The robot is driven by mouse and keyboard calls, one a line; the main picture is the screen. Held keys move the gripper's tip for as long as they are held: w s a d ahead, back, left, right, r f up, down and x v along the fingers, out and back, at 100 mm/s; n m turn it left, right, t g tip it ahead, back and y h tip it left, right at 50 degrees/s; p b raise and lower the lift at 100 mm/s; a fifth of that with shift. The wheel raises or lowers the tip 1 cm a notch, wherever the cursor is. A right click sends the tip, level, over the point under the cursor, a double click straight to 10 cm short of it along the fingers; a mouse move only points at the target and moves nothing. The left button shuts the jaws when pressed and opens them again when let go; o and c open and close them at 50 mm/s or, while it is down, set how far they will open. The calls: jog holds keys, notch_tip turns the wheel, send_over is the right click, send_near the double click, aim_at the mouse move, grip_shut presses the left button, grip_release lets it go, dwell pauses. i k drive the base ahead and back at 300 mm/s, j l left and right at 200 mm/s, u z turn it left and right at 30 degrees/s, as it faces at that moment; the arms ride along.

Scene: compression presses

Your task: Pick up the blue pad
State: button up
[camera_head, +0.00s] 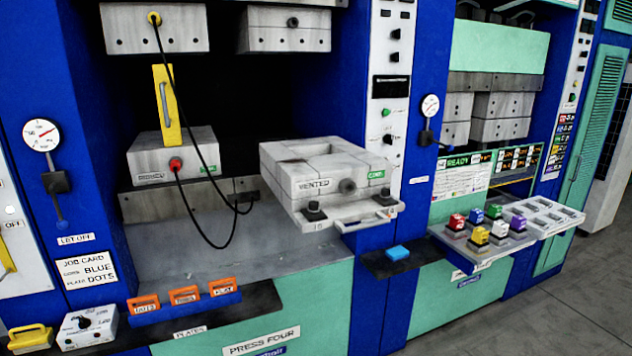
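A small flat blue pad (398,253) lies on the dark shelf (378,265) between the two presses, right of centre. Another blue-topped piece (476,215) stands among several coloured pieces on a grey tray (472,254) farther right. The pieces beside it have red, yellow, green, purple and white tops. The job card (86,271) at the left reads BLUE and DOTS. My gripper does not show in this view.
A grey mould (305,182) marked VENTED sticks out from the press, left of and above the shelf. Orange plates (184,294) stand in a blue rack at the lower left. A black cable (185,105) hangs in the left press. Grey floor (540,310) is clear at the lower right.

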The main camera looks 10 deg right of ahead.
aim_at(395, 254)
jog(key=i+l+u, duration=0.25)
jog(key=l, duration=0.25)
jog(key=i+l+u, duration=0.25)
jog(key=l, duration=0.35)
jog(key=i+l+u, duration=0.3)
jog(key=l, duration=0.35)
jog(key=i+l+u, duration=0.25)
jog(key=l, duration=0.4)
jog(key=l+u, duration=0.25)
jog(key=l, duration=0.4)
jog(key=l+u, duration=0.25)
jog(key=l, duration=0.45)
jog(key=i, duration=0.5)
